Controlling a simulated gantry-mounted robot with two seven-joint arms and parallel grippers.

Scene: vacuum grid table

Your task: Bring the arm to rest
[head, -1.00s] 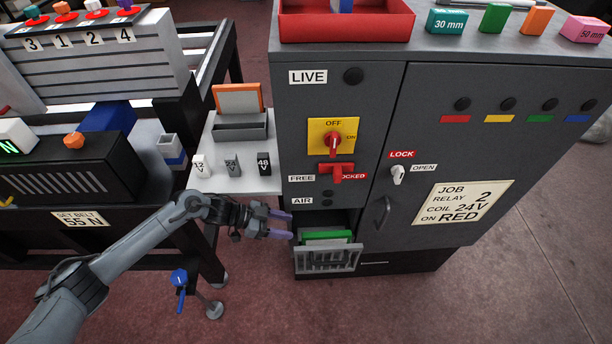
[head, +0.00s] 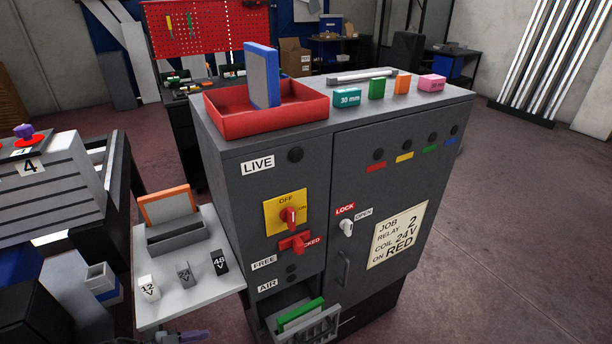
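My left gripper (head: 204,335) shows only as a small part with purplish fingers at the bottom edge of the head view. It is below the front edge of the small white side shelf (head: 200,295) and left of the open drawer (head: 322,328). Most of it and the rest of my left arm are cut off, so I cannot tell its opening. No object shows in the visible part. A green piece (head: 301,314) sits in the drawer. My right gripper is not in view.
The grey cabinet (head: 350,160) stands centre, with a red tray (head: 225,121) and several coloured blocks on top. The shelf carries voltage-marked blocks (head: 184,274) and a grey holder (head: 177,235). A black-framed bench is at left. Floor at right (head: 510,230) is clear.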

